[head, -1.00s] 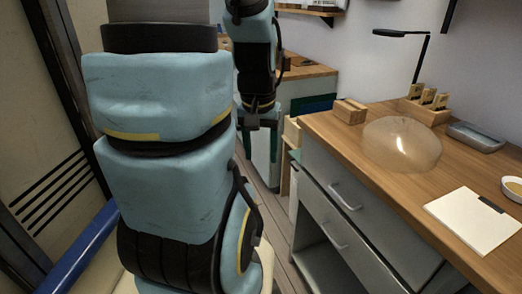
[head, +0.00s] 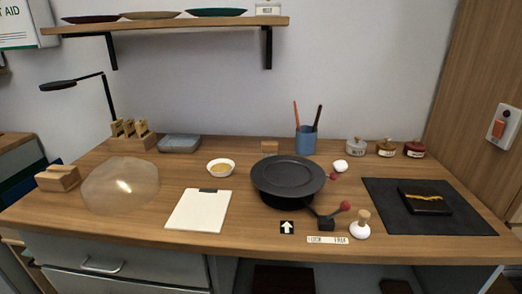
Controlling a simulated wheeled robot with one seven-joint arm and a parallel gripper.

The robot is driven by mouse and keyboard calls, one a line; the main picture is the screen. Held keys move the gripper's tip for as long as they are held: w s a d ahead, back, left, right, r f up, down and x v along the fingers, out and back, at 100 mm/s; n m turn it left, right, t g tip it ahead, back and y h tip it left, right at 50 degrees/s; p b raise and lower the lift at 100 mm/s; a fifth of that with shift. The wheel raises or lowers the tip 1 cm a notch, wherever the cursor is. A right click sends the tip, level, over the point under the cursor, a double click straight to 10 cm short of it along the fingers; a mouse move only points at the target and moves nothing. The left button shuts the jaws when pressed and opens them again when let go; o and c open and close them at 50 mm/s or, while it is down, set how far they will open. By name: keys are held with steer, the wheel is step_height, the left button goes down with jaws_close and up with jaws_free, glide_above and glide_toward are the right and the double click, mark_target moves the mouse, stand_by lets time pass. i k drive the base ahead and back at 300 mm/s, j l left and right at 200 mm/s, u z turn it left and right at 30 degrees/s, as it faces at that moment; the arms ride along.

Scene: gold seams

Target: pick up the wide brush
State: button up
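A blue cup (head: 306,140) stands at the back of the wooden desk (head: 250,238), right of centre. Two thin handles rise from it, one red (head: 296,114) and one dark (head: 318,117). Their lower ends are hidden in the cup, so I cannot tell whether either is the wide brush. A wooden rack (head: 133,141) at the back left holds several light upright pieces, too small to identify. A white, round-headed tool with a wooden grip (head: 361,226) stands at the front right. My gripper is not in view now.
A black round plate-like top (head: 288,174) sits mid-desk, near a clear dome (head: 120,186), a white clipboard (head: 198,211) and a small bowl (head: 221,168). A dark mat (head: 390,215) with a black gold-seamed piece (head: 424,202) lies right. A shelf (head: 170,24) hangs above.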

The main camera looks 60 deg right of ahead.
mark_target(269, 148)
steer(key=z, duration=2.75)
steer(key=j+u, duration=0.1)
steer(key=u, duration=0.3)
steer(key=j+u, duration=0.15)
steer(key=u, duration=0.2)
steer(key=j+u, duration=0.1)
steer(key=u, duration=0.3)
steer(key=i+u, duration=0.1)
steer(key=u, duration=0.25)
steer(key=i+j, duration=0.2)
steer(key=k+j+u, duration=0.05)
steer(key=j, duration=0.05)
